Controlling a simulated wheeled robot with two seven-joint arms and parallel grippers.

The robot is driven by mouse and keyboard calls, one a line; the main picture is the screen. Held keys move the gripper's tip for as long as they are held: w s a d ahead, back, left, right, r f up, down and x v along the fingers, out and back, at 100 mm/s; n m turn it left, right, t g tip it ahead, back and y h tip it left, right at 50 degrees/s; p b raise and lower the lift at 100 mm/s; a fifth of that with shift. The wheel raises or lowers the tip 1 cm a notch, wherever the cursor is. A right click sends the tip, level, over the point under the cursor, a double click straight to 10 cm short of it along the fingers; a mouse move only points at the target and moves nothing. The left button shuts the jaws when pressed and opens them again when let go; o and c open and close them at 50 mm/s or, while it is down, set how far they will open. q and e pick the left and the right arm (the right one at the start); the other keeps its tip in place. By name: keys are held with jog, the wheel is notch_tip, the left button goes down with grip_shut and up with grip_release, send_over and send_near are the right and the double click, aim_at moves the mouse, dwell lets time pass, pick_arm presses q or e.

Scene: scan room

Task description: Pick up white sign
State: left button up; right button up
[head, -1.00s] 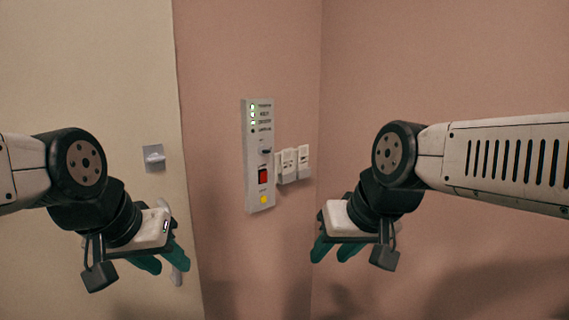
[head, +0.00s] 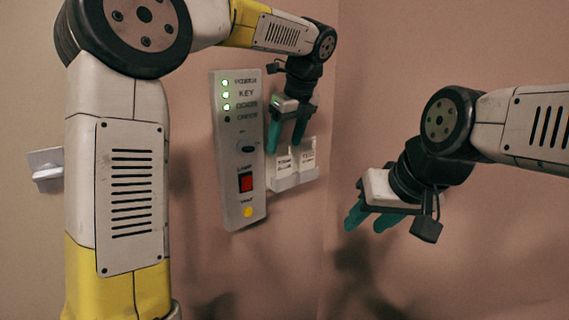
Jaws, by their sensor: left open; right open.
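Two small white signs with dark print stand side by side in a wall holder: a left sign (head: 283,168) and a right sign (head: 308,154). My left gripper (head: 285,147) is open, with its teal fingers pointing down just above and in front of the signs. Its fingers partly cover the top of the left sign. I cannot tell whether they touch it. My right gripper (head: 370,224) is open and empty, lower and to the right of the holder, apart from the signs.
The pale holder (head: 296,181) is on the pink wall. Directly left of it is a grey control panel (head: 228,170) with green lights, a red switch (head: 246,182) and a yellow button. A light switch (head: 45,168) is on the cream wall at far left. The wall below the holder is clear.

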aim_at(285, 158)
pick_arm(q)
jog(key=shift+m, duration=0.5)
jog(key=shift+w+d+x, duration=0.2)
jog(key=shift+w+x, duration=0.05)
jog(key=shift+x, duration=1.15)
jog(key=shift+w+d+x, duration=0.2)
jog(key=shift+w+x, duration=0.05)
jog(key=shift+x, duration=1.1)
jog(key=shift+w+d+x, duration=0.2)
jog(key=shift+w+x, duration=0.05)
jog(key=shift+x, duration=1.15)
jog(key=shift+r, duration=0.1)
jog(key=shift+c, duration=0.4)
jog(key=c, duration=1)
jog(key=shift+r, duration=0.1)
